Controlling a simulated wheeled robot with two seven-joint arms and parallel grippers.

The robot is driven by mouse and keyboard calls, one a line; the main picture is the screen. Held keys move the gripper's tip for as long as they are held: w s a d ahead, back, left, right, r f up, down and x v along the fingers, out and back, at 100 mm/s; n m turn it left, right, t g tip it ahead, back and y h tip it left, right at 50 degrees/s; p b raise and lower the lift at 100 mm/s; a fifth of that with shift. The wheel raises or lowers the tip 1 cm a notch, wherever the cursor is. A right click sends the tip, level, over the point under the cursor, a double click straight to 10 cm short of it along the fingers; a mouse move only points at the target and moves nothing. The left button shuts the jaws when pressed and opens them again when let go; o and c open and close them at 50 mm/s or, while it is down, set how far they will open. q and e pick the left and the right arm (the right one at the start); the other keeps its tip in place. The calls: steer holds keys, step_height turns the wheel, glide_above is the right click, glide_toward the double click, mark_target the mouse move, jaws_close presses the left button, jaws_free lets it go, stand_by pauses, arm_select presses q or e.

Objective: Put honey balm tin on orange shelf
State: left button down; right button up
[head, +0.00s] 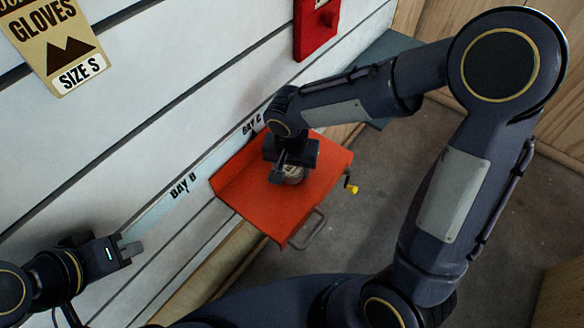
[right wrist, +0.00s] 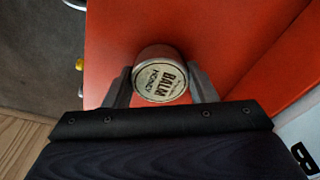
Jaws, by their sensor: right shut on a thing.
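The honey balm tin (right wrist: 160,82) is a small round tin with a cream lid reading "BALM" and "HONEY" in the right wrist view. In the head view the tin (head: 293,174) shows partly below my right gripper (head: 279,172), over the orange shelf (head: 316,161). My right gripper is shut on the tin, a finger on each side in the right wrist view (right wrist: 161,88). The orange shelf fills the background there (right wrist: 120,30). I cannot tell whether the tin's underside touches the shelf. My left gripper (head: 130,249) is at the lower left, away from the shelf; its opening is unclear.
The shelf hangs on a white slatted wall (head: 150,75) with "BAY B" (head: 184,187) and "BAY C" labels. A gloves sign (head: 57,45) and a red fixture (head: 314,25) are higher up. A yellow-ended piece (head: 351,187) and a grey loop (head: 308,230) stick out near the shelf's edge.

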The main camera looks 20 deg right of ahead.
steer(key=shift+f, duration=0.2)
steer(key=o, duration=1)
steer(key=shift+r, duration=0.1)
